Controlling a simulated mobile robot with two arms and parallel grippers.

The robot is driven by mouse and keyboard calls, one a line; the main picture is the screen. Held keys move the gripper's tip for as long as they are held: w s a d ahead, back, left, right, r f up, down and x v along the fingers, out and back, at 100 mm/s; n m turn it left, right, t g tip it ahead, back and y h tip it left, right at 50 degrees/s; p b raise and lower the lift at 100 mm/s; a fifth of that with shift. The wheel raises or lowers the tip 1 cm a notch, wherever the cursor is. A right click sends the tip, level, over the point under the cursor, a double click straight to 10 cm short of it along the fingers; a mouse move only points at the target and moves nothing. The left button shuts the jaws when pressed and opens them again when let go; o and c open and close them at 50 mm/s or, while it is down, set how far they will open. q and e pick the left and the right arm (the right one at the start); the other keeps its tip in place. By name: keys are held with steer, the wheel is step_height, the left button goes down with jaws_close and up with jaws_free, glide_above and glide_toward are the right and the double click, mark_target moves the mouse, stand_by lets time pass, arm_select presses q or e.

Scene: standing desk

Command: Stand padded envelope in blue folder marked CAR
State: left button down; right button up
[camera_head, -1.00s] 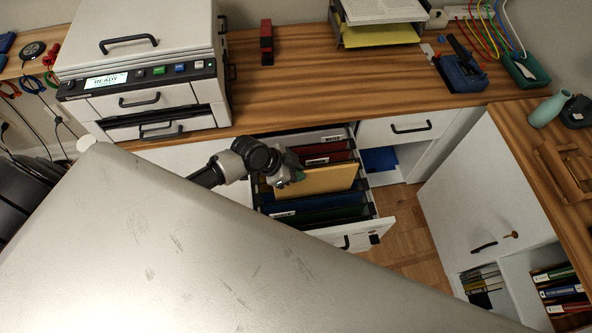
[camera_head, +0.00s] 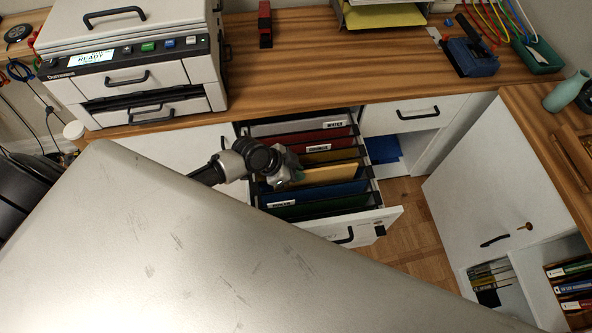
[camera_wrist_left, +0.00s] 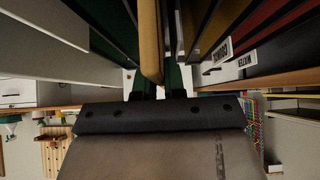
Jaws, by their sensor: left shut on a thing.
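The padded envelope (camera_head: 327,173) is tan and stands edge-up among the hanging folders of the open drawer. It also shows in the left wrist view (camera_wrist_left: 150,40), between dark folder walls. My left gripper (camera_head: 292,175) is shut on its left end; the fingertips show in the wrist view (camera_wrist_left: 157,88). The blue folder (camera_head: 335,191) is just in front of the envelope; I see no readable CAR label on it. The envelope's lower part is hidden, so I cannot tell which folder it is in. My right gripper is not in view.
The drawer (camera_head: 375,218) also holds a red folder (camera_head: 335,137), a grey one marked WATER (camera_head: 290,128), and a green one (camera_head: 325,207) in front. The desktop (camera_head: 320,75) is above, with a printer (camera_head: 130,75) at left. A large pale panel fills the foreground.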

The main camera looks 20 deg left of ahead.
arm_select(q)
steer(key=shift+f, duration=0.5)
steer(key=c, duration=1.1)
jaws_free()
steer(key=v, duration=1.1)
steer(key=shift+f, duration=0.1)
